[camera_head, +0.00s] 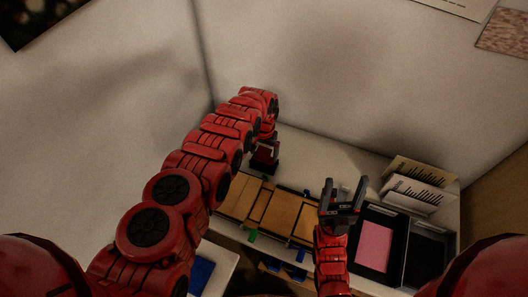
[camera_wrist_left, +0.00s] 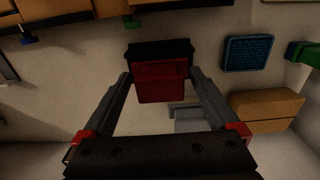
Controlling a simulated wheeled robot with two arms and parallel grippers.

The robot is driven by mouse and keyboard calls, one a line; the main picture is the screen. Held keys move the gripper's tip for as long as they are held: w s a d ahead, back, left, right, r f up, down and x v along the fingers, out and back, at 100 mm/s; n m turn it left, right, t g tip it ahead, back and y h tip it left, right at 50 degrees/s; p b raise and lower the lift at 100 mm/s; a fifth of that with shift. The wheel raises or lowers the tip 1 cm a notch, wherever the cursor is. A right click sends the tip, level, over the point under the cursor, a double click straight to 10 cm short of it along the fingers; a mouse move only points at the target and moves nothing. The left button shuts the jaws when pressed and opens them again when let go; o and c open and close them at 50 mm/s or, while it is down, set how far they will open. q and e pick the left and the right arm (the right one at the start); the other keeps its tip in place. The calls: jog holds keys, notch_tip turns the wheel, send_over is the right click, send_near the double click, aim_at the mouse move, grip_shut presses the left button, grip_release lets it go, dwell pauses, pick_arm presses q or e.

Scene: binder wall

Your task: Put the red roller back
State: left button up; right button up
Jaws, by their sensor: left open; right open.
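A red block-like piece with a black part, which looks like the red roller (camera_head: 263,154), stands on the pale shelf surface near the back corner. In the left wrist view the red roller (camera_wrist_left: 161,82) is between the fingertips, with small gaps at its sides. My left gripper (camera_head: 268,136) is open just over it, its fingers mostly hidden by my wrist. The left gripper's fingers (camera_wrist_left: 160,88) are apart in the wrist view. My right gripper (camera_head: 343,193) is open and empty, fingers pointing up, in front of the shelf's right part.
Brown binder-like boxes (camera_head: 283,214) line the shelf's middle. A black tray with a pink pad (camera_head: 375,246) and another dark tray (camera_head: 426,257) are at the right, with printed cards (camera_head: 412,194) behind. A blue mesh pad (camera_wrist_left: 248,52) shows in the left wrist view.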

pick_arm(q)
jog(key=shift+w+r, duration=0.1)
jog(key=shift+r, duration=0.2)
notch_tip(320, 180, up, 10)
jog(key=shift+r+b, duration=0.15)
jog(key=shift+b, duration=1)
jog(key=shift+r, duration=0.6)
